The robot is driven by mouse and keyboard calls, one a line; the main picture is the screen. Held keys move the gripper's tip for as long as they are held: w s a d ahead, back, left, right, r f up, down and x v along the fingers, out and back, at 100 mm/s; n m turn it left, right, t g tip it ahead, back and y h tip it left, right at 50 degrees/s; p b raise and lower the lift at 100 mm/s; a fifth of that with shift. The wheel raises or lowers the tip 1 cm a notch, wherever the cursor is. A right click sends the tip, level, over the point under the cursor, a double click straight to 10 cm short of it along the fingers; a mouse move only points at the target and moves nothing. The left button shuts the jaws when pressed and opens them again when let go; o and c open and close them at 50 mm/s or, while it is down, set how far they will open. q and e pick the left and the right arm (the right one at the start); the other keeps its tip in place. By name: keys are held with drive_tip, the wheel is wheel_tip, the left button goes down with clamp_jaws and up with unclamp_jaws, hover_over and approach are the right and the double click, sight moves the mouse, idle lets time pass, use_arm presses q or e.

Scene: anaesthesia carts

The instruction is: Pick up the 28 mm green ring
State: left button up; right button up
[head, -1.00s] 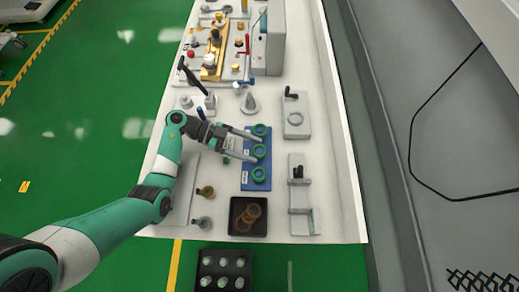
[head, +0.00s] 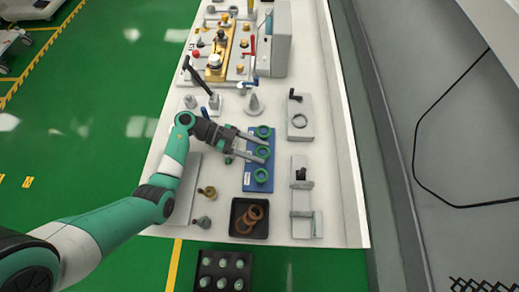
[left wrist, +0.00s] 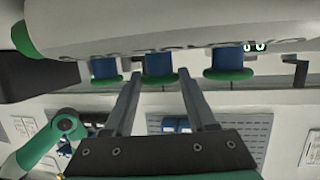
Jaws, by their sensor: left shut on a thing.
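A blue rack (head: 248,183) holds three green rings on blue posts in a column. My left gripper (head: 266,152) has its two fingers on either side of the middle green ring (head: 262,152) and is shut on it. The ring is still around its post. The upper ring (head: 263,132) and the lower ring (head: 261,175) are outside the fingers. The rack's size labels are too small to read. In the left wrist view the left gripper's fingers (left wrist: 156,73) reach to either side of the middle ring (left wrist: 160,80). My right gripper is not in view.
A black tray (head: 235,222) with brown rings is below the rack. Grey fixtures (head: 300,128) stand to its right, and a grey cone (head: 254,104) stands above it. Small brass and grey parts (head: 207,192) lie to the left. Bare white bench shows between them.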

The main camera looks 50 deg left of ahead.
sight(257, 150)
use_arm(q)
wheel_tip(257, 150, up, 4)
drive_tip(key=p, duration=0.2)
drive_tip(key=shift+f+p, duration=0.1)
drive_tip(key=shift+p, duration=0.2)
drive_tip(key=s+d+r+p, duration=0.3)
drive_tip(key=s+r+p, duration=0.4)
drive_tip(key=s, duration=0.6)
wheel_tip(257, 150, up, 2)
drive_tip(key=shift+s+d+p, duration=0.15)
drive_tip(key=shift+s+p, duration=0.15)
drive_tip(key=shift+s, duration=0.05)
